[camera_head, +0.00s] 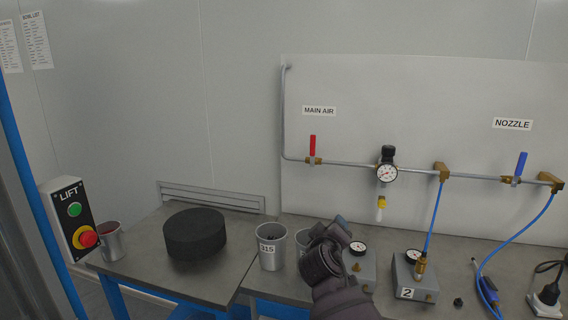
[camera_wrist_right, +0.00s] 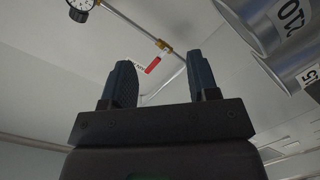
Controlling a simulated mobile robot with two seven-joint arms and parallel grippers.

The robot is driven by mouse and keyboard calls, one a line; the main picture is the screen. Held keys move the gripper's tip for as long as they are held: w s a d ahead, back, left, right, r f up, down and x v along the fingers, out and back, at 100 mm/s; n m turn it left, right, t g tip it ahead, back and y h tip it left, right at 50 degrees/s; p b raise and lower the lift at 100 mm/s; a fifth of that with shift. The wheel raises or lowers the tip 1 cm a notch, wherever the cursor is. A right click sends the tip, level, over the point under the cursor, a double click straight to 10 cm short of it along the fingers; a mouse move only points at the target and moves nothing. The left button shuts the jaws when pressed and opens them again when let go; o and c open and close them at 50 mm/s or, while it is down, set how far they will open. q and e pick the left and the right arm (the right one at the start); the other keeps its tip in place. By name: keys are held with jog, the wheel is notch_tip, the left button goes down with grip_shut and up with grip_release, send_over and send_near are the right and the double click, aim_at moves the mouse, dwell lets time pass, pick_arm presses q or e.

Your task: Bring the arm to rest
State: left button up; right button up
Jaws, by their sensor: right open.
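My right arm (camera_head: 340,292) rises from the bottom of the head view, with the dark right gripper (camera_head: 331,232) raised over the bench. In the right wrist view the two fingers of the gripper (camera_wrist_right: 162,82) stand wide apart with nothing between them. The gripper partly hides a metal cup behind it in the head view. I cannot tell from the picture whether it touches that cup. My left gripper does not show.
The cup labelled 315 (camera_head: 271,247) stands just left of the gripper, and gauge box 2 (camera_head: 413,276) stands to its right. A black round block (camera_head: 194,233) sits on the left table. The red-handled MAIN AIR valve (camera_head: 312,148) is on the wall panel.

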jog(key=s+d+f+m+g+y, duration=0.1)
jog(key=s+d+f, duration=0.4)
jog(key=s+f, duration=0.4)
jog(key=s+d+f+m+g+y, duration=0.1)
jog(key=s+d+f, duration=0.4)
jog(key=s+f, duration=0.5)
jog(key=s+d+f+m+g+y, duration=0.2)
jog(key=s+d+f, duration=0.3)
jog(key=s, duration=1.7)
notch_tip(320, 180, down, 4)
jog(key=shift+d+f+m+y, duration=0.15)
jog(key=shift+d+m+y, duration=0.15)
jog(key=shift+m, duration=0.4)
